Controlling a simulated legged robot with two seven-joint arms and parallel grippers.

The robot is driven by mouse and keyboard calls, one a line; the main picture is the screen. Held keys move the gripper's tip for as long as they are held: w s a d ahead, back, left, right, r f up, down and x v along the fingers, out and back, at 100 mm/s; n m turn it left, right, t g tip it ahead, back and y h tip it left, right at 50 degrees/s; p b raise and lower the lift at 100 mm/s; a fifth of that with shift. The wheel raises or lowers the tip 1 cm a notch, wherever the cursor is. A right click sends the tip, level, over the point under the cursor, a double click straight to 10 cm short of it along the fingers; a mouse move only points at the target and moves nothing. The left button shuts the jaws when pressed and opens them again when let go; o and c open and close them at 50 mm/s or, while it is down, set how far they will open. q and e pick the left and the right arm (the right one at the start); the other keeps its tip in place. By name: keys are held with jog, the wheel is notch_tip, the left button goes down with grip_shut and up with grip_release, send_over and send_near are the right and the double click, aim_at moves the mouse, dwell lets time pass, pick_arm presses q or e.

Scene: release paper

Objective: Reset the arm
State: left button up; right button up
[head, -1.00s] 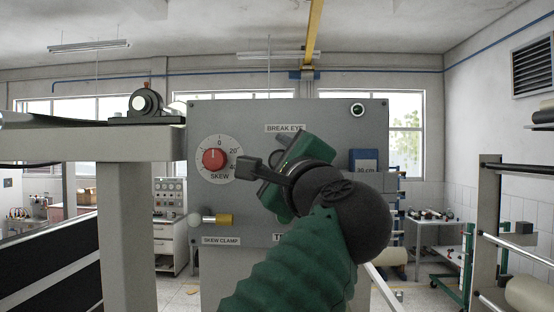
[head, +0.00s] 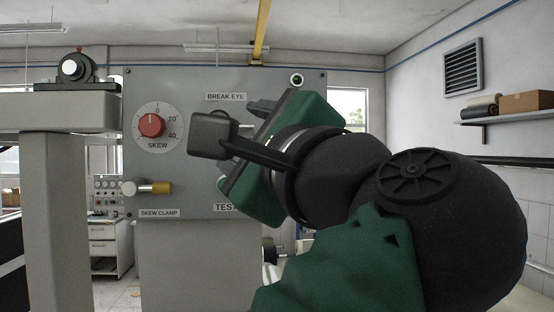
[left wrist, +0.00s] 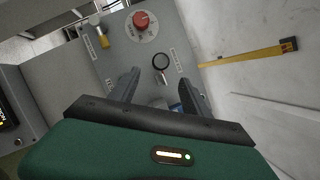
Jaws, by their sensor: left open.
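My left gripper (head: 258,142), green with dark fingers, is in front of the grey control panel (head: 190,95) on an arm that rises from the lower right of the head view. In the left wrist view the gripper (left wrist: 159,82) has its two fingers spread, with nothing gripped between them. A dark-ringed round part (left wrist: 161,62) of the panel shows beyond the fingertips. The gripper hides the panel's middle and right part in the head view. My right gripper is not in view.
The panel carries a red SKEW knob (head: 151,125) and a yellow-collared SKEW CLAMP handle (head: 150,187). A grey beam with a bearing block (head: 75,72) stands at left. A shelf with a cardboard box (head: 525,101) is on the right wall.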

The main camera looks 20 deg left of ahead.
pick_arm(q)
jog(key=shift+v, duration=1.15)
jog(key=shift+w+a, duration=0.1)
jog(key=shift+a, duration=0.1)
